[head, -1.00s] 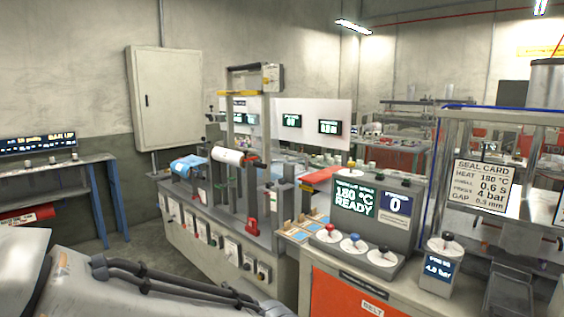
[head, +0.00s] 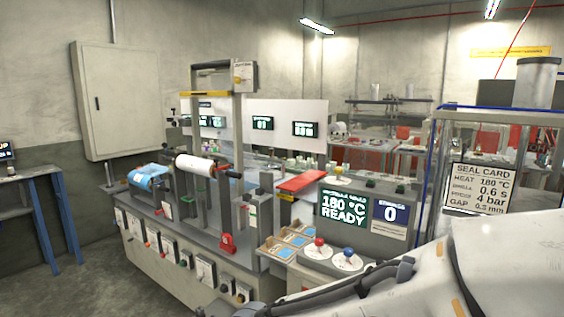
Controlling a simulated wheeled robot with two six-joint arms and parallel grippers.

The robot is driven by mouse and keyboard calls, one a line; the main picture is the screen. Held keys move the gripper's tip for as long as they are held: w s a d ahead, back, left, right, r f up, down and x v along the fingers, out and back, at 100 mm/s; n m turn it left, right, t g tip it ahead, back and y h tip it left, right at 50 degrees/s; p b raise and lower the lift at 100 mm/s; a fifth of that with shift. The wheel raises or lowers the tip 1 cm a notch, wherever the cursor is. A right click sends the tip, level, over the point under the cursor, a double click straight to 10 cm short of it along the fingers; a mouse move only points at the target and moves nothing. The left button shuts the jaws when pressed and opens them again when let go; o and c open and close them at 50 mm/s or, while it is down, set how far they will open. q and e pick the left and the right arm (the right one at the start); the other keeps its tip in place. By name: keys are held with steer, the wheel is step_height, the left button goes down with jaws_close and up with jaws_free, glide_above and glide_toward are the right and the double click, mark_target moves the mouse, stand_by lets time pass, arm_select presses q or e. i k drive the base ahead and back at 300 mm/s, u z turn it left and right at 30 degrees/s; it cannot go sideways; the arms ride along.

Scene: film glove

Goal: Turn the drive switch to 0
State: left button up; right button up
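The grey film machine (head: 140,240) stands left of centre, with a white film roll (head: 195,165) and a blue film roll (head: 149,177) on top. Several small switches on pale plates (head: 167,250) line its front. Their labels are too small to read, so I cannot tell which one is the drive switch or how it is set. A red part (head: 227,243) sits on the machine's near top edge. A white arm of mine with black cables crosses the lower right and hides part of the bench. Neither gripper is in view.
A console (head: 345,188) reads 180 °C READY beside a display (head: 390,212) showing 0. A red knob (head: 320,242) and a blue knob (head: 348,253) stand before it. A seal card (head: 480,188) hangs at right. Clear floor (head: 95,280) lies at lower left.

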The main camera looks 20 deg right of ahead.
mark_target(337, 171)
steer(key=u, duration=0.25)
steer(key=i, duration=1.75)
steer(key=z, duration=1.3)
steer(key=i, duration=0.75)
steer(key=z, duration=0.8)
